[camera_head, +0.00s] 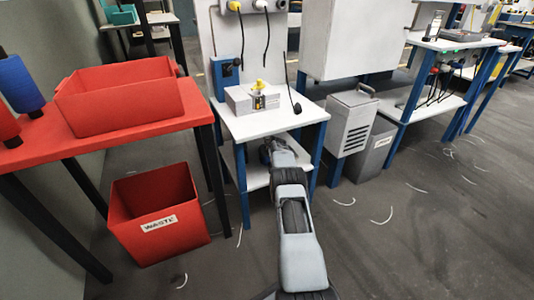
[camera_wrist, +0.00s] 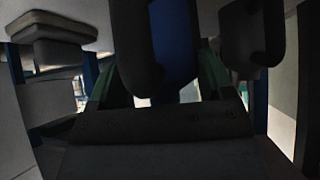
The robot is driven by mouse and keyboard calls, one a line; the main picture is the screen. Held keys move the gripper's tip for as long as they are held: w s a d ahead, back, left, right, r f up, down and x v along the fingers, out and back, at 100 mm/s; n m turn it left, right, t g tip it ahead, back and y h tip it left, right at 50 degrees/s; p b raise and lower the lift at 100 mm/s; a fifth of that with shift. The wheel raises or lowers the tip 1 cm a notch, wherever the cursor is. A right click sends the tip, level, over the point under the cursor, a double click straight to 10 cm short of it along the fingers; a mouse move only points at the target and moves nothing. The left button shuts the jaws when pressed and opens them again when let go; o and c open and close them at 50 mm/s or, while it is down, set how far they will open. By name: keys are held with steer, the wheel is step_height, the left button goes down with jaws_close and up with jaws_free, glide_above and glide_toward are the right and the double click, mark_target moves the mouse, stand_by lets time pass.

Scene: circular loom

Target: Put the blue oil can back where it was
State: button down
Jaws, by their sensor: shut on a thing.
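My gripper (camera_head: 268,149) reaches in under the top of the small white table, above its lower shelf (camera_head: 257,179), in the head view. It is mostly hidden there by my own arm and the tabletop. In the wrist view its dark fingers (camera_wrist: 190,42) are shut on a dark blue body, the blue oil can (camera_wrist: 177,52). Only part of the can shows between the fingers; its spout and base are hidden. I cannot tell whether the can touches the shelf.
The white tabletop (camera_head: 305,114) is close above my gripper, with blue legs (camera_head: 318,160) at the corners. A grey box (camera_head: 240,103) stands on top. A red waste bin (camera_head: 160,240) stands left, and a grey vented box (camera_head: 352,128) stands right.

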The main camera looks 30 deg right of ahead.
steer(key=shift+w+a+f, duration=0.1)
steer(key=shift+f, duration=0.15)
jaws_free()
steer(key=shift+b, duration=0.4)
